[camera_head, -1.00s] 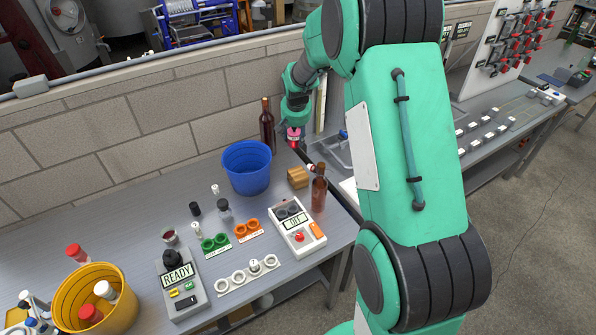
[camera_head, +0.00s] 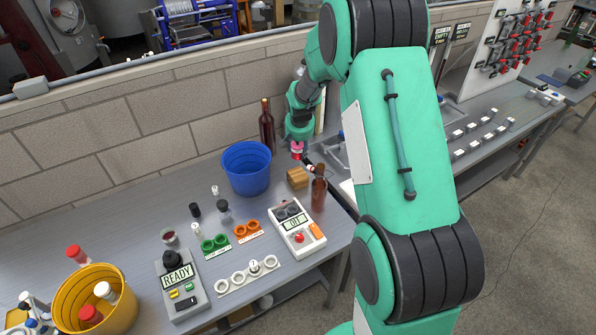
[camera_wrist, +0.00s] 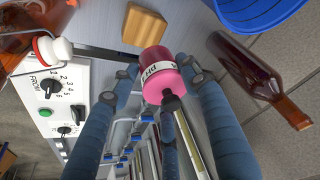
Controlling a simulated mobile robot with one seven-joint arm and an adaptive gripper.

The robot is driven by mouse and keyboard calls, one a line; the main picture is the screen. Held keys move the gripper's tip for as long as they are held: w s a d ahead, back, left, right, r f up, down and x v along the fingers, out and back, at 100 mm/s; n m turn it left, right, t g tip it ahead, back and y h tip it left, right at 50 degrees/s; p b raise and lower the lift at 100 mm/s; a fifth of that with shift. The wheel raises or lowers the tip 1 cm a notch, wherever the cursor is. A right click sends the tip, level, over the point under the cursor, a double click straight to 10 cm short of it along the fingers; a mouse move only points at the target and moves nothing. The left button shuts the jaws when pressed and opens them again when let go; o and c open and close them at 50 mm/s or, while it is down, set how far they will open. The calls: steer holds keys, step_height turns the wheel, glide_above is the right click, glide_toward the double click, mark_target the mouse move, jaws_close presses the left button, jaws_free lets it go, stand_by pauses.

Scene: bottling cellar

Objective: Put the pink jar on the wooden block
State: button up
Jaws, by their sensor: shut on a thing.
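The pink jar (camera_head: 297,149) is in my gripper, with a white label with dark letters on it in the wrist view (camera_wrist: 157,67). My gripper (camera_wrist: 160,78) is shut on the jar, one blue-grey finger on each side. The wooden block (camera_head: 298,177) lies on the grey bench, just below the jar in the head view. In the wrist view the block (camera_wrist: 143,27) shows just past the jar, with nothing on top of it. The jar appears held up, apart from the block; the exact height is hard to tell.
A dark bottle (camera_head: 267,127) stands behind the block to the left, and a brown bottle (camera_head: 318,191) stands in front of it to the right. A blue bucket (camera_head: 247,182) is left of it. A device with a red button (camera_head: 298,232) stands nearer on the bench.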

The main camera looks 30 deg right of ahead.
mark_target(299, 158)
steer(key=shift+f+b, duration=0.3)
steer(key=shift+f, duration=2.6)
steer(key=shift+f+b, duration=0.3)
steer(key=shift+f, duration=1.6)
steer(key=shift+f, duration=0.1)
steer(key=o, duration=1.3)
steer(key=shift+s+a+r, duration=0.1)
steer(key=shift+s+r, duration=0.1)
steer(key=shift+r, duration=0.5)
steer(key=shift+s+a+r+p, duration=0.15)
steer(key=shift+r+p, duration=0.25)
steer(key=shift+r, duration=1.75)
steer(key=shift+s+r+p, duration=0.15)
steer(key=shift+r+p, duration=0.2)
steer(key=shift+r, duration=1.8)
